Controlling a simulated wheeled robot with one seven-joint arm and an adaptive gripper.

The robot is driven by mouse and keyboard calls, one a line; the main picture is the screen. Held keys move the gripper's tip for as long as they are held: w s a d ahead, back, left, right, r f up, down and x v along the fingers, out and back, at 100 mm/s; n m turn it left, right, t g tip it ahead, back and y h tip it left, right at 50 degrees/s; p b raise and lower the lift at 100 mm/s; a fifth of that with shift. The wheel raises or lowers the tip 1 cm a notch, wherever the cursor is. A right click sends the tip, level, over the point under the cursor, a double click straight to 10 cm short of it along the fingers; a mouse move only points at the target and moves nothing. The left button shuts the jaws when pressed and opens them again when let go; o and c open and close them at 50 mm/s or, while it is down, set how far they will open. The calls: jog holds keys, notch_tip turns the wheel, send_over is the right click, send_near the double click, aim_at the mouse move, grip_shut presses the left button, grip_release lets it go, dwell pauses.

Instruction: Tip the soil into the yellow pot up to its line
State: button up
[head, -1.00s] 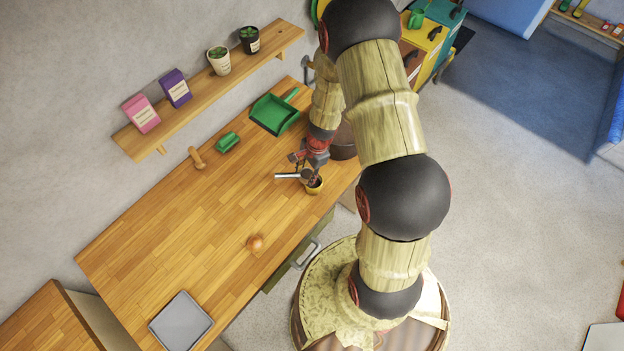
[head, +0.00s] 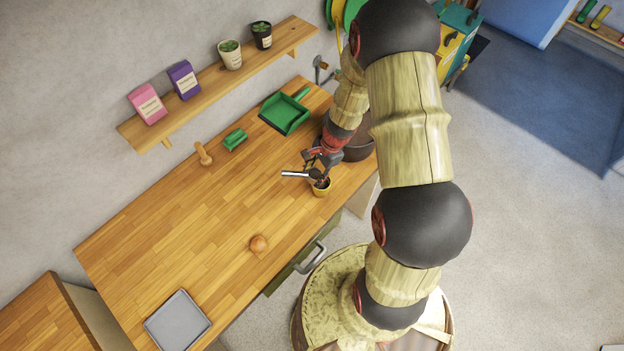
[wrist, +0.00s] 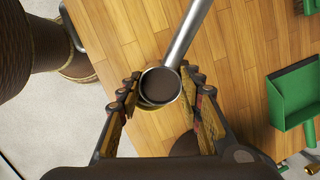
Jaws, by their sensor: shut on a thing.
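The small yellow pot (head: 322,191) stands near the front edge of the wooden workbench in the head view, with something dark inside its rim. My gripper (head: 317,172) is just above the pot. It is shut on a round metal scoop, whose silver handle (head: 294,174) sticks out to the left. In the wrist view my gripper's fingers (wrist: 162,92) flank the scoop cup (wrist: 160,86), and dark brown soil shows inside it. The pot's line and soil level are too small to tell.
A dark brown tub (head: 357,148) stands behind my gripper, partly covered by my arm. A green dustpan (head: 285,113), a green brush (head: 235,139), a wooden tool (head: 203,153), an orange-brown ball-like thing (head: 258,243) and a grey tray (head: 177,320) lie on the bench (head: 190,225). Its middle is clear.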

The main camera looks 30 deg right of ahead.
jog(key=shift+t+y+b, duration=0.3)
jog(key=shift+y+b, duration=0.3)
jog(key=shift+b, duration=1.15)
jog(key=shift+r+b, duration=0.2)
jog(key=shift+b, duration=0.25)
jog(key=shift+f+y+b, duration=0.1)
jog(key=shift+y+b, duration=0.3)
jog(key=shift+b, duration=0.5)
jog(key=shift+t+y+b, duration=0.3)
jog(key=shift+b, duration=0.5)
jog(key=shift+s+d+t+y+b, duration=0.15)
jog(key=shift+t+y+b, duration=0.6)
jog(key=shift+b, duration=1.25)
jog(key=shift+d+y+b, duration=0.1)
jog(key=shift+y+b, duration=1.05)
jog(key=shift+b, duration=0.1)
dwell(0.9)
